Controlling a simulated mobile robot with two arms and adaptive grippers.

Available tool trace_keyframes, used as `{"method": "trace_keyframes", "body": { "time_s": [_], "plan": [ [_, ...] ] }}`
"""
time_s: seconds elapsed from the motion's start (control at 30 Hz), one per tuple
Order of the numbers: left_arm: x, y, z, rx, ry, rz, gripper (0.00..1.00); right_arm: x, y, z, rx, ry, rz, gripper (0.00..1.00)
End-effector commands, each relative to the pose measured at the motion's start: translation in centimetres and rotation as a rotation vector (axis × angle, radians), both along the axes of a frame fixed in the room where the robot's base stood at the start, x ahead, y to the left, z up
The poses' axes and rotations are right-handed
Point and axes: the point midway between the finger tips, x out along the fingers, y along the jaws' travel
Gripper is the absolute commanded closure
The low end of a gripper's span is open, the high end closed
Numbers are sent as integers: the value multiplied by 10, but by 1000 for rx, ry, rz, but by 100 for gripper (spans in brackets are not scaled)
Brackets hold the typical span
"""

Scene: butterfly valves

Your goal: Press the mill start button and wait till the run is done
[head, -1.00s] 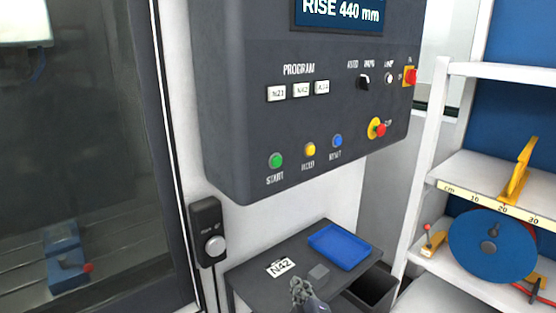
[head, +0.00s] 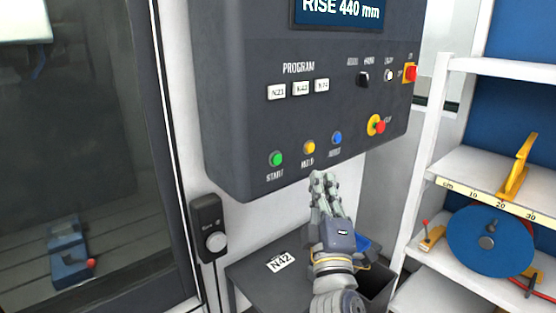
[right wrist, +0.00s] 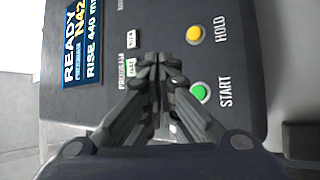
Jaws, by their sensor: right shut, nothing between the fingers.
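The green START button (head: 276,159) is at the lower left of the dark control panel (head: 230,110). It also shows in the right wrist view (right wrist: 200,92), just right of my fingertips. My right gripper (head: 324,178) is shut and empty, in front of and below the panel, to the right of START in the head view. In the right wrist view its fingers (right wrist: 158,62) point toward the panel, apart from the button as far as I can tell. The screen (right wrist: 78,45) reads READY, N42, RISE 440 mm. My left gripper is not in view.
A yellow HOLD button (head: 308,147) and a blue button (head: 336,138) sit beside START. A red stop button (head: 379,127) is farther right. A dark table (head: 250,268) with an N42 card (head: 281,262) stands below. The mill door (head: 90,150) is at the left, shelves (head: 480,170) at the right.

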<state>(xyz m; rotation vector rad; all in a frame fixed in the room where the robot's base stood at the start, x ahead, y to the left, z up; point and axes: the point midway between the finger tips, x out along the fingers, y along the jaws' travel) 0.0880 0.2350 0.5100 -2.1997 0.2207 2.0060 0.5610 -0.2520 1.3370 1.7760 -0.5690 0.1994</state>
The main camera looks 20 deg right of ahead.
Motion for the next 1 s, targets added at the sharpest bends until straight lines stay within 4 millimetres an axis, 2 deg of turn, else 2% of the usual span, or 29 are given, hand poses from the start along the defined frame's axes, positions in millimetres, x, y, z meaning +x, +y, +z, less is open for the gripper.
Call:
{"method": "trace_keyframes", "body": {
  "time_s": [0.23,0.37,0.8,1.0],
  "plan": [
    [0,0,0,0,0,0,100,1,1,-1,1,1,1,100],
    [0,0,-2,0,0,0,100,9,3,-1,2,-1,1,100],
    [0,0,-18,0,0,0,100,63,26,-3,4,0,1,100],
    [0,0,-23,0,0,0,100,78,32,-2,3,0,2,100]
  ]
}}
